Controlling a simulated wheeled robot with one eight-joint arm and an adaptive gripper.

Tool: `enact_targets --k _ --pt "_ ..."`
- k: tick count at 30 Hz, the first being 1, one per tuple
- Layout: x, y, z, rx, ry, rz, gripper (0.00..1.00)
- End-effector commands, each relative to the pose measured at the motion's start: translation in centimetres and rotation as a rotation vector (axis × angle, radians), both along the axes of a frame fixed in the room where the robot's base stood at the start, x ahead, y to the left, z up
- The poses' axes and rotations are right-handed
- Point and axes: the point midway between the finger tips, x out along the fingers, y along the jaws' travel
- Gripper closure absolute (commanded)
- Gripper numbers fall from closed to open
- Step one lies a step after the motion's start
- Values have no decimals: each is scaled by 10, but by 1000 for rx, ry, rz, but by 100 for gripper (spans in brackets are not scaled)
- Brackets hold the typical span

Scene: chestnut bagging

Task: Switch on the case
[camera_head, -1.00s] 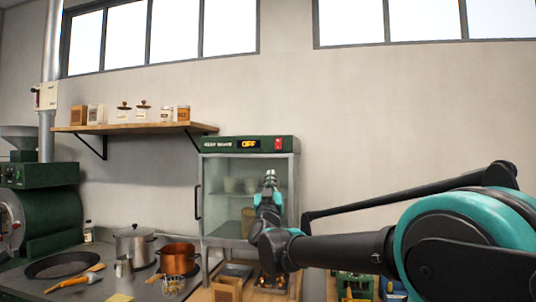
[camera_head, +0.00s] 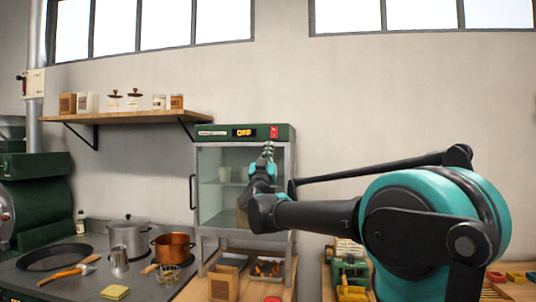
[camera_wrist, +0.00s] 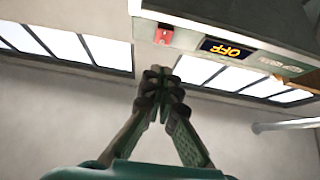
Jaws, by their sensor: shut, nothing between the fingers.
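The case (camera_head: 209,190) is a glass-fronted cabinet with a green top panel. Its display (camera_head: 244,132) reads "OFF" in yellow, and a red switch (camera_head: 274,132) sits at the panel's right end. My gripper (camera_head: 268,148) is shut and empty, pointing up just below the switch in the head view. In the wrist view my gripper (camera_wrist: 163,72) shows its fingertips together, below the red switch (camera_wrist: 163,36) and apart from it in the picture. The display (camera_wrist: 226,49) shows there too, still "OFF". The gap in depth is hard to tell.
A wooden shelf (camera_head: 130,117) with jars and boxes is on the wall to the left. A stove with a steel pot (camera_head: 128,236), a copper pot (camera_head: 173,247) and a pan (camera_head: 54,257) stands below. The wall above the case is clear.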

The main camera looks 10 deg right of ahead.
Motion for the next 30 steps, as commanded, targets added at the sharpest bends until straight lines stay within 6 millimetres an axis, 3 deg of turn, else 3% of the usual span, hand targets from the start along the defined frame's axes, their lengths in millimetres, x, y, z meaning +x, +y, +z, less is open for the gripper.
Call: enact_targets --k 8,15,30 --pt "42 -14 34 -1 0 -2 100" --pt "71 -24 30 0 0 -1 100" --pt "79 -26 28 0 0 0 100"
